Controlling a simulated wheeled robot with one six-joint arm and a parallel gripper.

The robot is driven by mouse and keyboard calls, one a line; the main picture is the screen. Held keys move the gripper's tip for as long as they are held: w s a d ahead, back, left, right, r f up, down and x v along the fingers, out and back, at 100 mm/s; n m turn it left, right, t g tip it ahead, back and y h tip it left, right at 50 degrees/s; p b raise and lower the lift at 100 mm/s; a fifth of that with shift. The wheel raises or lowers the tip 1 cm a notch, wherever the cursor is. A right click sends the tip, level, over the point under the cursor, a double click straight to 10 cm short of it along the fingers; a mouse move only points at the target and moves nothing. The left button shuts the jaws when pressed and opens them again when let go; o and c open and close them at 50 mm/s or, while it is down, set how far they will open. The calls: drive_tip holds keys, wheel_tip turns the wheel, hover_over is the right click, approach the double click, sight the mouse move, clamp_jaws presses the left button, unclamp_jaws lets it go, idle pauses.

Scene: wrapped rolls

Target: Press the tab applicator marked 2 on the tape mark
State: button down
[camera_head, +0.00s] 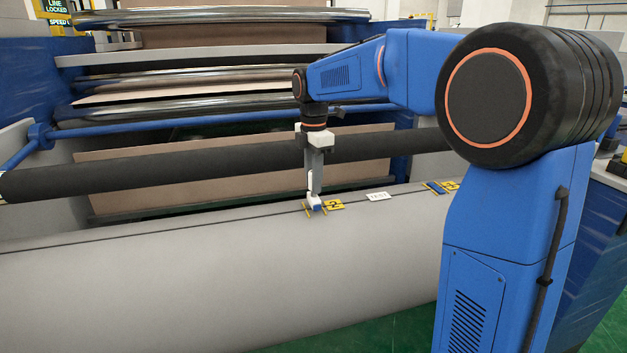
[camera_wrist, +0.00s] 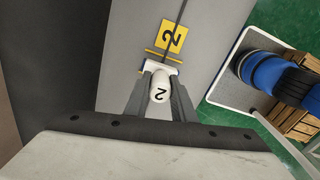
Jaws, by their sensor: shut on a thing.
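My gripper (camera_head: 314,186) is shut on a white tab applicator (camera_wrist: 160,90) with a black 2 on its rounded top. The applicator, small and white in the head view (camera_head: 312,201), has its foot low over the pale wrapped roll (camera_head: 200,270). The foot is over or on the tape mark (camera_wrist: 165,56), whose yellow line shows just beyond it. Blue shows at the foot's edge. A yellow label with a 2 (camera_wrist: 172,35) lies beside the mark, also in the head view (camera_head: 334,204). I cannot tell whether the foot touches the roll.
Farther right on the roll are a white label (camera_head: 377,196) and another blue mark with a yellow label (camera_head: 450,185). A dark seam line runs along the roll. A black roller (camera_head: 220,163) crosses behind my gripper. A grey-topped table (camera_wrist: 235,95) stands to the right in the wrist view.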

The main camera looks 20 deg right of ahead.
drive_tip(key=shift+f, duration=0.8)
idle(1.3)
drive_tip(key=shift+r, duration=4.05)
